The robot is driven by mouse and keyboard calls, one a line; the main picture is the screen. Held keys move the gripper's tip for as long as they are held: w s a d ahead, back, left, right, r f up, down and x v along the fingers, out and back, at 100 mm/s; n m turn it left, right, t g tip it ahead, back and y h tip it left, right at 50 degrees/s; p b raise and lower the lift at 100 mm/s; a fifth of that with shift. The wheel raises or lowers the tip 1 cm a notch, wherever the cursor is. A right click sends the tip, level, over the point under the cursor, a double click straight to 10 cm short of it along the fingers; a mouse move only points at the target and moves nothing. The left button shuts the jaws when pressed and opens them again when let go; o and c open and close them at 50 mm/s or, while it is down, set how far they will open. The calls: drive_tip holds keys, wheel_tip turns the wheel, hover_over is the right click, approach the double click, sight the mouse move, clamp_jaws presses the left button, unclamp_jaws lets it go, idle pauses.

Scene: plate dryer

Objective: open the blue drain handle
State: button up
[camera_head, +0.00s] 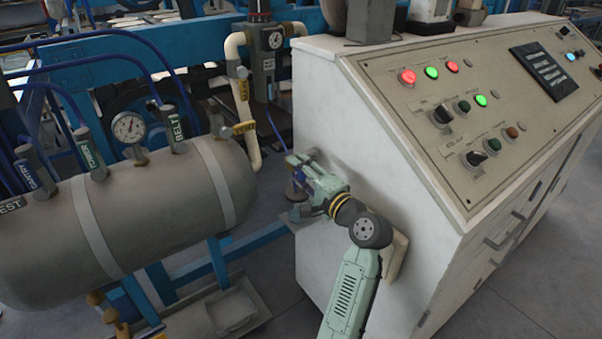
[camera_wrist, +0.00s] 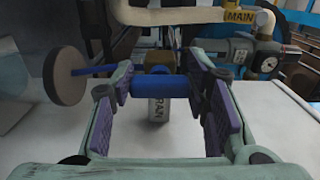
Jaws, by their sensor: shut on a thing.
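A brass-coloured fitting (camera_wrist: 157,70) shows just behind the bar. A thin blue rod runs left from the handle area to a round grey-brown disc (camera_wrist: 65,75).
The white console (camera_head: 400,210) stands close on the right of my arm. A grey tank (camera_head: 130,210) with a gauge (camera_head: 129,127) lies to the left on a blue frame (camera_head: 215,262). A cream pipe (camera_wrist: 185,15) with a yellow "MAIN" tag crosses behind the handle.

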drive_tip(key=o, duration=1.2)
drive_tip(key=shift+c, duration=0.2)
drive_tip(key=v, duration=1.2)
